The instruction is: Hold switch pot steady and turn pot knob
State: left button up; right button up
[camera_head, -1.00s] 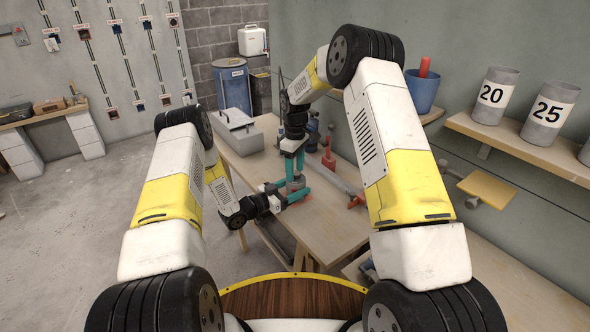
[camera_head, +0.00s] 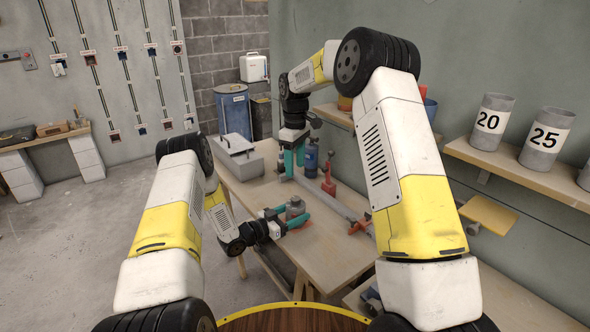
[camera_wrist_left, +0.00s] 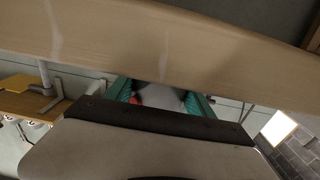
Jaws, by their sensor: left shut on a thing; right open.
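The switch pot (camera_head: 295,209) is a small grey round body with a narrower top, standing at the near left part of the wooden workbench. My left gripper (camera_head: 286,217) is shut on it from the side, with one teal finger on each side. In the left wrist view a grey surface, seemingly the pot (camera_wrist_left: 163,98), shows between the teal fingers, mostly hidden by the gripper's own body. The knob's details are too small to tell.
A grey box with a handle (camera_head: 238,160) stands on the bench (camera_head: 325,245) at the back left. The bench's front right is clear.

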pick_arm(q)
jog(key=o, duration=1.7)
